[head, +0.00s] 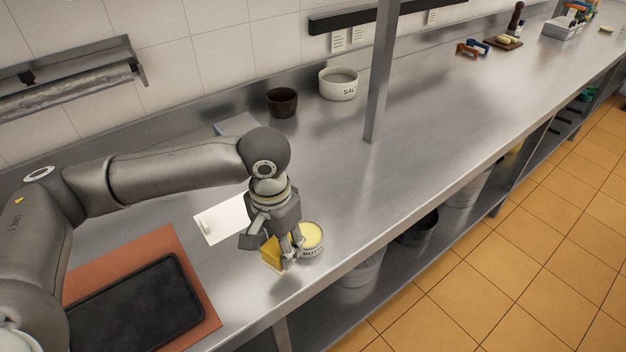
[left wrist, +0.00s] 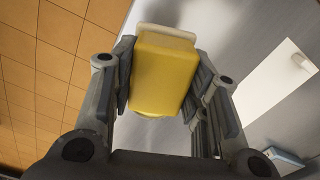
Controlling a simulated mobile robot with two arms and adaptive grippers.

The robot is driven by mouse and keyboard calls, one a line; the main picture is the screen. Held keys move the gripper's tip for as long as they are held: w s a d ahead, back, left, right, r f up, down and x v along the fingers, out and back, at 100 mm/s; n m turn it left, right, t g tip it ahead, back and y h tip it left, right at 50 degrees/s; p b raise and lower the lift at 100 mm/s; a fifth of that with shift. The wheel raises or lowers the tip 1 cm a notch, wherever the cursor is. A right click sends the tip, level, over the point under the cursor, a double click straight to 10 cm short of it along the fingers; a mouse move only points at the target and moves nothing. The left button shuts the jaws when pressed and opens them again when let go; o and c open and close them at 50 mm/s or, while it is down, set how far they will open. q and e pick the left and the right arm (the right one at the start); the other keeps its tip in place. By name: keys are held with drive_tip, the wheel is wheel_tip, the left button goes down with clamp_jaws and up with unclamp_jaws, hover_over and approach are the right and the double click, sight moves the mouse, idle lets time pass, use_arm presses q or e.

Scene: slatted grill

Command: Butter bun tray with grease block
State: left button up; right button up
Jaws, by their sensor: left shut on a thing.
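My left gripper (head: 284,257) is shut on a yellow grease block (head: 270,250) just above the steel counter. In the left wrist view the grease block (left wrist: 160,75) sits between both fingers, with a pale strip at its far end. A round tub labelled as butter (head: 313,238), with yellow contents, stands right beside the gripper and is partly hidden by it. The black bun tray (head: 138,308) lies on a reddish-brown board at the lower left, apart from the gripper. My right gripper is not in view.
A white board (head: 224,220) lies behind the gripper, with a grey-blue box (head: 236,124) farther back. A dark bowl (head: 282,102) and a salt bowl (head: 339,84) stand near the wall. A steel post (head: 381,75) rises from the counter. Counter space right of the tub is clear.

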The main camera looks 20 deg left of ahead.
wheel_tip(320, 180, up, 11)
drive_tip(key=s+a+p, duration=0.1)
drive_tip(key=p, duration=0.8)
use_arm(q)
drive_tip(key=w+r+m, duration=0.1)
drive_tip(key=w+m, duration=0.2)
drive_tip(key=w+d+r+m, duration=0.1)
drive_tip(key=w+m, duration=0.1)
drive_tip(key=m, duration=0.1)
drive_tip(key=w+d+r+m, duration=0.1)
drive_tip(key=w+m, duration=0.1)
drive_tip(key=w, duration=0.1)
drive_tip(key=shift+w+d+m+b, duration=0.2)
drive_tip(key=shift+w+m+b, duration=0.1)
drive_tip(key=shift+m+b, duration=0.1)
wheel_tip(320, 180, down, 5)
drive_tip(key=b, duration=0.6)
drive_tip(key=shift+r, duration=0.1)
drive_tip(key=shift+b, duration=0.4)
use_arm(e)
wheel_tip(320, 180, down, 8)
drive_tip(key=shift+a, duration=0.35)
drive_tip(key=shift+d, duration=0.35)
use_arm(q)
drive_tip(key=shift+f, duration=0.45)
